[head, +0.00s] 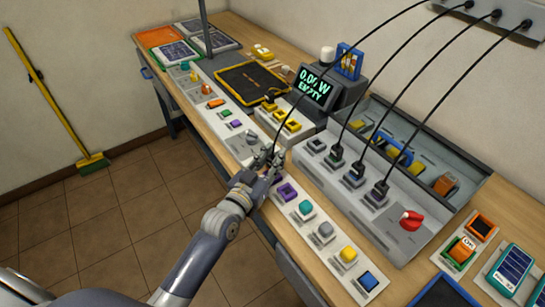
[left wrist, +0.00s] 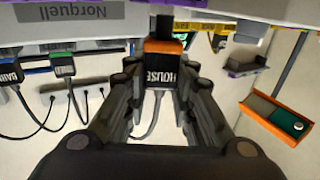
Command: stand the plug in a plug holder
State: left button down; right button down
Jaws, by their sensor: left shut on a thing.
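My left gripper (head: 268,160) is shut on a black plug marked HOUSE, above the front of the bench. In the left wrist view, the plug (left wrist: 158,75) has an orange band and sits between both fingers of the left gripper (left wrist: 157,92). Its black cable runs back to the wall strip in the head view. Most of the plug is hidden by the fingers there. A purple square-framed fitting (head: 287,192) lies just right of the gripper; yellow-framed fittings (head: 281,116) stand behind it. I cannot tell which is a plug holder. My right gripper is not in view.
More cabled plugs (head: 353,175) stand on the grey panel at right, near a red knob (head: 411,220). A display (head: 315,87) reads "0.00 W EMPTY". Coloured buttons (head: 306,207) line the bench front. Black cables cross above the panel.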

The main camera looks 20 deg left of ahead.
aim_at(270, 166)
pick_arm(q)
jog(key=shift+f+b, duration=0.75)
jog(key=shift+f, duration=0.4)
jog(key=c, duration=1.6)
grip_release()
jog(key=shift+c, duration=0.2)
jog(key=shift+s, duration=0.1)
jog(key=shift+p+v, duration=1.15)
jog(key=shift+v, duration=1.4)
jog(key=p+v, duration=0.1)
jog(key=v, duration=0.4)
jog(key=shift+s+a+p, duration=0.1)
jog(key=shift+s+p, duration=0.25)
jog(key=shift+s, duration=0.05)
